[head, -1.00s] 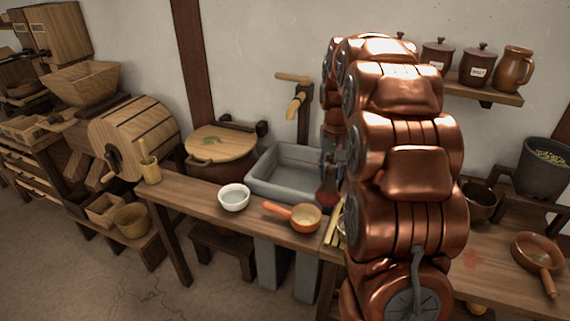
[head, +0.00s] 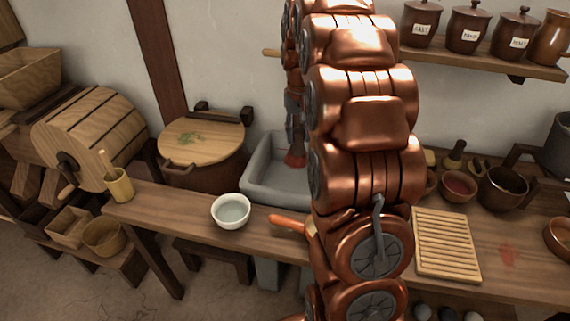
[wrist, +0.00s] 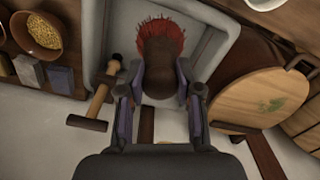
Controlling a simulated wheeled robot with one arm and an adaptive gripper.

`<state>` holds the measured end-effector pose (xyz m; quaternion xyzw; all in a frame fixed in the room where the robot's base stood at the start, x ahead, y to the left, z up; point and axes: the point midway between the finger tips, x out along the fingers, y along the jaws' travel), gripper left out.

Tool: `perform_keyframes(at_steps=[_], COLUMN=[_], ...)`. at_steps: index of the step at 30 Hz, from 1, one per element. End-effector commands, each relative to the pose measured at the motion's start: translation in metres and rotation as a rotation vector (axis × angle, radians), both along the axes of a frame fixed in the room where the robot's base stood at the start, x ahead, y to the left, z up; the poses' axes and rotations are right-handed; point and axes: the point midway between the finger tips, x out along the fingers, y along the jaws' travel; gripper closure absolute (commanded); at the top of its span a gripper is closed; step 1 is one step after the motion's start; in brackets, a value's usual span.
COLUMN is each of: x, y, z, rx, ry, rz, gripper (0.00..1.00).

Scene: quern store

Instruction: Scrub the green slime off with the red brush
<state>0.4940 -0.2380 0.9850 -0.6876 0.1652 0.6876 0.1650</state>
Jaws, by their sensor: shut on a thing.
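My gripper (wrist: 160,88) is shut on the red brush, whose dark handle end sits between the fingers. The brush's red bristles (wrist: 160,37) point away from the fingers in the wrist view. In the head view the red bristles (head: 296,160) hang over the grey basin (head: 262,185), and my arm hides part of the gripper. The green slime (head: 188,138) is a small patch on the round wooden lid (head: 205,152) of a brown pot, left of the basin. It also shows in the wrist view (wrist: 270,104), right of the gripper and apart from the brush.
A wooden tap (wrist: 98,98) is close beside the gripper in the wrist view. A slatted board (head: 447,245) and a red stain (head: 508,256) are at right.

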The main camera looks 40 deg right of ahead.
Motion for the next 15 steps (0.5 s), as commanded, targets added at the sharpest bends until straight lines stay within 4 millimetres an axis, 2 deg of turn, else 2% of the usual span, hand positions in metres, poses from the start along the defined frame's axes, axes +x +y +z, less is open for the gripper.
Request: perform_keyframes(at_steps=[1, 8, 15], x=[0.0, 0.0, 0.0], y=[0.0, 0.0, 0.0], z=[-0.012, -0.047, -0.105], rx=[0.0, 0.001, 0.001], ry=[0.0, 0.002, 0.003], rz=[0.0, 0.0, 0.0], gripper=[1.0, 1.0, 1.0])
